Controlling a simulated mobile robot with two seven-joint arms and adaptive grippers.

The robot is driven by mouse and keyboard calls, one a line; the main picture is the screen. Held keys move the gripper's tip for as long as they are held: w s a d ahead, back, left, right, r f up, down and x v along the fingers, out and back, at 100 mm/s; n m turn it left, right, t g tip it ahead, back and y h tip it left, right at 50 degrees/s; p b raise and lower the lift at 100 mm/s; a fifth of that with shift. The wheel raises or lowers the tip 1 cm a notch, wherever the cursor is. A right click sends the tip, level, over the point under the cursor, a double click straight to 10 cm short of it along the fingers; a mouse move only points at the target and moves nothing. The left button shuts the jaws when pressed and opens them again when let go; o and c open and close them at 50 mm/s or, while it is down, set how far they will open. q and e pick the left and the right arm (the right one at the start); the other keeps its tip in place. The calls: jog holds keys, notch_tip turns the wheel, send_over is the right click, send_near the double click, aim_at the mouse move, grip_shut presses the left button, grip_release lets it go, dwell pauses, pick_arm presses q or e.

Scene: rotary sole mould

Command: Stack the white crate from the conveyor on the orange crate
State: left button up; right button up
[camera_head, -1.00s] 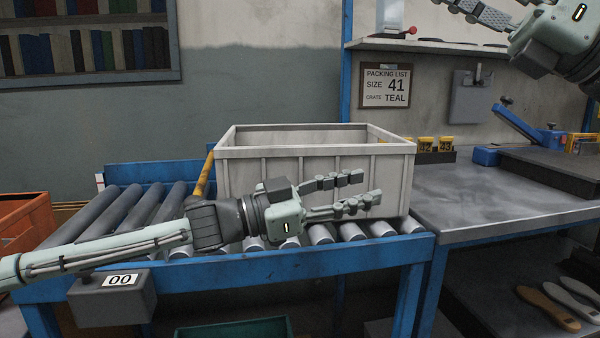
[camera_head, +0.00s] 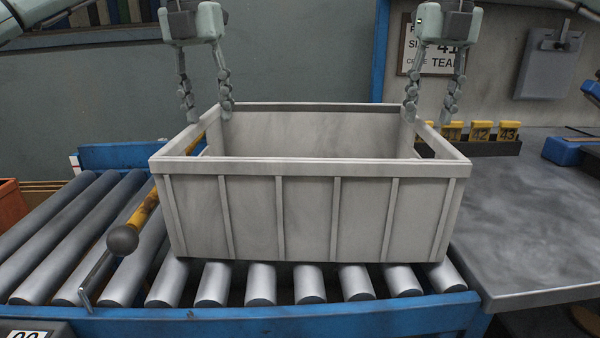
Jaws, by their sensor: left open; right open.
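The white crate (camera_head: 310,215) stands upright on the conveyor rollers (camera_head: 260,283) at its right end. My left gripper (camera_head: 207,112) points down at the crate's left end wall, open, its fingers at about rim height. My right gripper (camera_head: 428,115) points down at the right end wall in the same way, also open. I cannot tell whether any finger touches the crate. Of an orange crate (camera_head: 12,207), only a small part shows at the left edge; the rest is out of view.
A yellow lever with a dark knob (camera_head: 122,238) stands at the crate's left side. A grey worktable (camera_head: 530,220) adjoins the conveyor on the right, with yellow number tags (camera_head: 481,131) behind. The rollers left of the lever are clear.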

aim_at(202, 154)
pick_arm(q)
jog(key=shift+a+f+n+y, duration=0.2)
jog(key=shift+a+f, duration=0.15)
jog(key=shift+a, duration=0.3)
jog(key=shift+a+f+n+y, duration=0.1)
jog(key=shift+a+f+y, duration=0.15)
jog(key=shift+a, duration=0.35)
pick_arm(e)
jog(key=shift+s+a+f, duration=0.45)
jog(key=shift+f, duration=0.15)
pick_arm(q)
notch_tip(202, 154, down, 8)
jog(key=shift+d, duration=0.25)
pick_arm(e)
jog(key=shift+f, duration=3.9)
pick_arm(q)
jog(key=shift+s+r, duration=0.1)
pick_arm(e)
jog(key=shift+w, duration=0.1)
